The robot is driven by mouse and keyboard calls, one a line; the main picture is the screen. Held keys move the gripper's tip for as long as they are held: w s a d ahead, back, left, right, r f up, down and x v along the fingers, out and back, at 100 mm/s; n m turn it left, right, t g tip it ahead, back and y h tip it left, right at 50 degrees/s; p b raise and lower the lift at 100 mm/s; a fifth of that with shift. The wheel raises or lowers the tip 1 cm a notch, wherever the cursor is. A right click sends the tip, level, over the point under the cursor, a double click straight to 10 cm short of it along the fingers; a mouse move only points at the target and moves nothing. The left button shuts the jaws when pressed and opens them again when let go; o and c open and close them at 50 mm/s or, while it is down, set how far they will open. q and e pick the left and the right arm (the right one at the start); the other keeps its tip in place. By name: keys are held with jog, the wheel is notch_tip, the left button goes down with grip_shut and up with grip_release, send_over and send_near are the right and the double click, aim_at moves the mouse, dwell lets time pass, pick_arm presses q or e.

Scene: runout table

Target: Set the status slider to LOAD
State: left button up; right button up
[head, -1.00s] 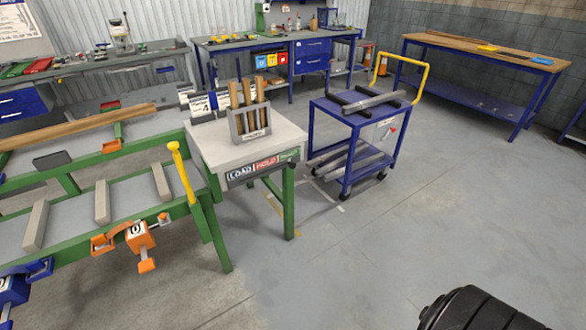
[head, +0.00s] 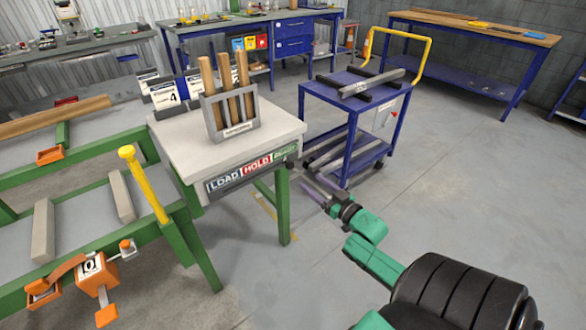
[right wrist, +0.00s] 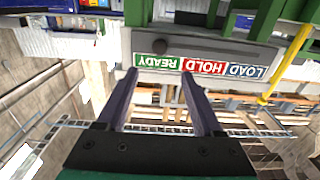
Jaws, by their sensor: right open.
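The status slider's panel (head: 250,176) is on the front edge of the white-topped table, with blue LOAD, red HOLD and green READY labels. In the right wrist view the panel (right wrist: 200,48) appears upside down, LOAD (right wrist: 245,71) at the right and READY (right wrist: 157,62) at the left. A dark round knob (right wrist: 157,44) shows at the READY end. My right gripper (head: 315,188) is in front of the READY end, open and empty. Its fingers in the wrist view (right wrist: 159,76) point at the READY label, with the knob beyond, apart from them. My left gripper is out of view.
A grey holder (head: 230,125) with wooden-handled tools stands on the table. A blue cart (head: 350,110) with a yellow handle stands behind my right gripper. A green frame with a yellow lever (head: 143,185) is at the left. The floor in front is clear.

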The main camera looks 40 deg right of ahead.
aim_at(291, 166)
jog(key=w, duration=0.3)
jog(key=w+b, duration=0.1)
jog(key=w, duration=0.6)
jog(key=shift+d+f+b, duration=0.2)
jog(key=shift+f+b, duration=0.05)
jog(key=shift+b, duration=0.05)
jog(key=shift+w, duration=0.25)
jog(key=shift+c, duration=1.3)
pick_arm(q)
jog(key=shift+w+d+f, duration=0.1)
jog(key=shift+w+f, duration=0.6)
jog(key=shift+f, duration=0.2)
pick_arm(e)
grip_shut()
